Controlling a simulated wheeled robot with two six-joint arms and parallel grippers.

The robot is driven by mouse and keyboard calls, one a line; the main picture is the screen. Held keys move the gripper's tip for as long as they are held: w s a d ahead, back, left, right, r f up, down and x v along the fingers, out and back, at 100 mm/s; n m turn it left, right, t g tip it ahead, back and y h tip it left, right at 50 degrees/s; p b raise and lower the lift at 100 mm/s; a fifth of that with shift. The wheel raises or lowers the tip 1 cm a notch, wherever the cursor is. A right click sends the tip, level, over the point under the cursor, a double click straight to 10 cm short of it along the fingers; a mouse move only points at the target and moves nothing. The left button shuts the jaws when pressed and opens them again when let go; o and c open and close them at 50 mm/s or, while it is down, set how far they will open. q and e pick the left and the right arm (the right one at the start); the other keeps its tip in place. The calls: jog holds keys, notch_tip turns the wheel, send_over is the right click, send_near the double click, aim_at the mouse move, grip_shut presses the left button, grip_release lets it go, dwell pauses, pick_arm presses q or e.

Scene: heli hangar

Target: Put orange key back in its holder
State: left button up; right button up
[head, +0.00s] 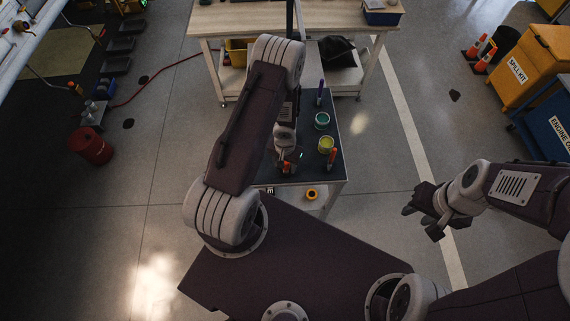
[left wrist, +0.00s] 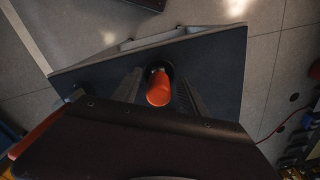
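An orange cylindrical handle, apparently the orange key (left wrist: 159,91), shows in the left wrist view, with a dark round shape around its far end against the dark tabletop (left wrist: 218,60). I cannot tell whether that is its holder. My left gripper (left wrist: 160,88) has one finger on each side of the handle, with small gaps. In the head view the left gripper (head: 287,164) is low at the small table's left side, largely hidden by my arm. My right gripper (head: 424,218) is empty over the floor, fingers apart.
The small dark table (head: 322,180) also bears a green cup (head: 322,120), a yellow cup (head: 326,145) and a purple upright item (head: 320,93). A yellow-orange roll (head: 312,194) lies on the shelf below. A wooden workbench (head: 240,20) stands behind.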

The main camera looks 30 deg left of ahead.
pick_arm(q)
notch_tip(320, 180, up, 12)
jog(key=p, duration=1.2)
jog(key=shift+r, duration=0.2)
